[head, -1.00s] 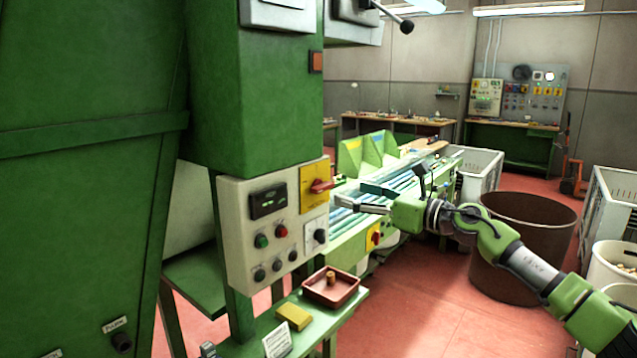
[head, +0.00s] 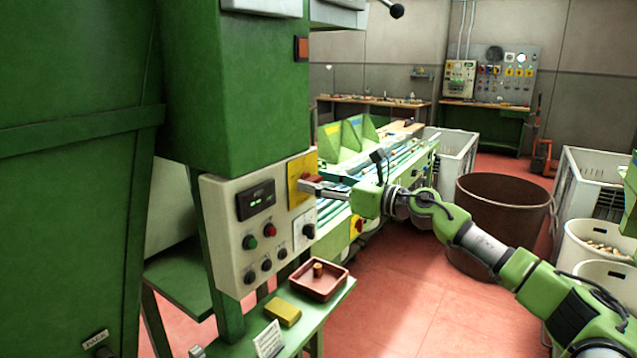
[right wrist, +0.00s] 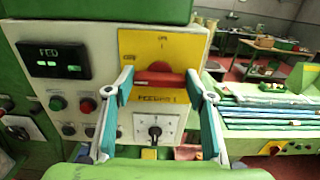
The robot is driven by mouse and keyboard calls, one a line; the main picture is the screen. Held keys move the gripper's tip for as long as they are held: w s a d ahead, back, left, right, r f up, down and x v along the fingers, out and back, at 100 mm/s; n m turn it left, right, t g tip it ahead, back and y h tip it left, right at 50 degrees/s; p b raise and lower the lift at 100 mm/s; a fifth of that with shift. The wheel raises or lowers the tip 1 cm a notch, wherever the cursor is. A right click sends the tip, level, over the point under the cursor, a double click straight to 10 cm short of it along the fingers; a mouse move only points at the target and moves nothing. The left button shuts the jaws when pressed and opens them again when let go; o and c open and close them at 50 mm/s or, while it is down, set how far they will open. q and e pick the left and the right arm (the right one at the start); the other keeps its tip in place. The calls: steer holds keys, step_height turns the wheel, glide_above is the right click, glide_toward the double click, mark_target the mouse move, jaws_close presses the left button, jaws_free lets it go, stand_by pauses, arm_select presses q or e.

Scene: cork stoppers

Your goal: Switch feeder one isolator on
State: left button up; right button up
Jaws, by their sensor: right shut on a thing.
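The feeder one isolator is a red rotary handle (right wrist: 158,78) on a yellow plate (right wrist: 135,45) labelled "FEEDER 1" in the right wrist view. The handle lies horizontally; "OFF" is printed at its left and "ON" above it. In the head view the yellow plate (head: 294,194) is at the upper right of the pale control panel (head: 222,210). My right gripper (right wrist: 160,88) is shut on the handle, with one teal-padded finger at each end of it. In the head view the right gripper (head: 310,187) partly hides the handle. My left gripper is not in view.
Below the plate is a black selector knob (right wrist: 155,131). Green (head: 249,242) and red (head: 270,230) buttons and a display (head: 256,199) sit beside it. A shelf below holds a red-brown tray (head: 334,284) and a yellow block (head: 283,312). A conveyor (head: 400,160) runs behind.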

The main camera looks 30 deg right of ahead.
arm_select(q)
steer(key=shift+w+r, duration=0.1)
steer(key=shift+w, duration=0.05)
arm_select(e)
steer(key=shift+m+p, duration=0.3)
steer(key=shift+m, duration=0.2)
steer(key=shift+m+p, duration=0.35)
steer(key=shift+m, duration=0.25)
steer(key=m+p, duration=0.3)
steer(key=m, duration=0.3)
steer(key=shift+w+r+p, duration=0.1)
steer(key=shift+p, duration=0.2)
steer(key=m+p, duration=0.3)
steer(key=m, duration=0.2)
steer(key=shift+d+m, duration=0.1)
steer(key=shift+m, duration=0.2)
arm_select(q)
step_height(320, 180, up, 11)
steer(key=p, duration=0.3)
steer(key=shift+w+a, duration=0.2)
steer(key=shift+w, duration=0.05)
arm_select(e)
steer(key=shift+f+m, duration=0.2)
steer(key=shift+m, duration=1.8)
